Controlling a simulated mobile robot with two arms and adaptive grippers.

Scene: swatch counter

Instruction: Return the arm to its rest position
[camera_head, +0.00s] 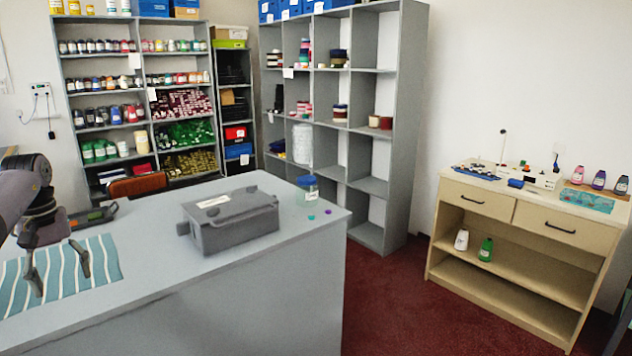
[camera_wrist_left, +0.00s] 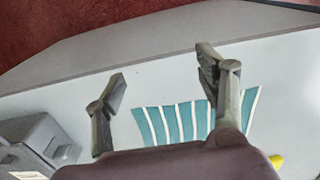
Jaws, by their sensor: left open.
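My left gripper (camera_head: 58,276) comes in from the left in the head view. Its fingers are spread apart with nothing between them, over the teal and white striped cloth (camera_head: 98,262) on the grey counter (camera_head: 180,277). In the left wrist view both fingers of the left gripper (camera_wrist_left: 161,85) show wide apart, with the striped cloth (camera_wrist_left: 172,124) behind them. I cannot tell how high the fingertips are above the cloth. My right gripper is in neither view.
A grey lidded box (camera_head: 240,231) stands on the counter, with a blue-lidded jar (camera_head: 307,190) and small discs (camera_head: 311,217) to its right. A dark tray (camera_head: 92,216) lies behind the cloth. Shelves (camera_head: 393,150) and a wooden cabinet (camera_head: 510,275) stand beyond. Red floor (camera_head: 400,310) is clear.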

